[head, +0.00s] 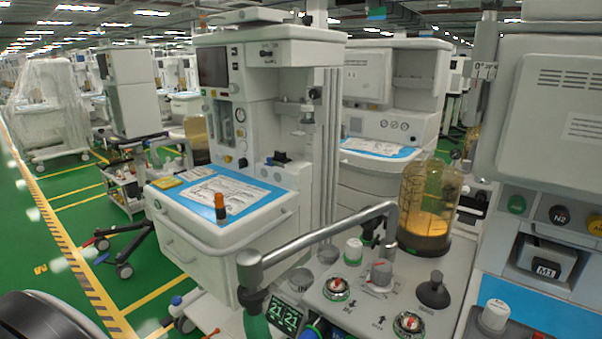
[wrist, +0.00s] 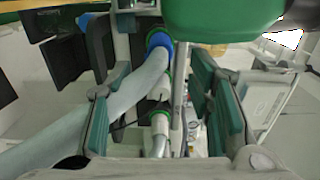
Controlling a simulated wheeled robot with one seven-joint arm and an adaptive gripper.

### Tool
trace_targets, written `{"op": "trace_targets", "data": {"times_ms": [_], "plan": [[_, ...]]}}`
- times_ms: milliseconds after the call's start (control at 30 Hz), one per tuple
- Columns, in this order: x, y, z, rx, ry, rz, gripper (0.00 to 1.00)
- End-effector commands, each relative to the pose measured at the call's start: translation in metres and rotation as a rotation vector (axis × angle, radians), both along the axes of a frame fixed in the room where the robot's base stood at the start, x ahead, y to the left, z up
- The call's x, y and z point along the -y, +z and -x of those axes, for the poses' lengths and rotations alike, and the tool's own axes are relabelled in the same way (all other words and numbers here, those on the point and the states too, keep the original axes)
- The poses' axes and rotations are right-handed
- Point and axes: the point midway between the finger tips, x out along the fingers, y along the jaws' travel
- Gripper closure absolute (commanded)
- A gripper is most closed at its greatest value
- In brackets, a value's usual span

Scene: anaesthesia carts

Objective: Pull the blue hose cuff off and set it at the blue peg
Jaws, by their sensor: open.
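In the wrist view, the blue cuff (wrist: 158,41) sits at the upper end of a pale, thick hose (wrist: 130,88). The hose runs down to the lower left, passing beyond the left finger. My gripper (wrist: 155,92) is open, its teal-padded fingers spread to either side. The cuff lies beyond the fingertips and is not held. Another small blue part (wrist: 83,20) shows at the upper left; I cannot tell whether it is the blue peg. In the head view, a bit of blue (head: 312,331) shows at the bottom edge, and my gripper is not visible.
A green bag (wrist: 222,18) hangs close at the top of the wrist view, above the right finger. A green-ringed fitting (wrist: 160,116) stands below the cuff. In the head view, a metal bar (head: 330,236) crosses above the panel with knobs (head: 381,273).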

Motion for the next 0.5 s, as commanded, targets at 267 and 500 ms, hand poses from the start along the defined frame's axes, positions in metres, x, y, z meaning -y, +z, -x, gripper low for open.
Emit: {"op": "trace_targets", "data": {"times_ms": [267, 500], "plan": [[0.02, -0.001, -0.025, 0.001, -0.002, 0.0, 0.53], [0.039, 0.001, -0.049, 0.0, -0.003, 0.001, 0.53]]}}
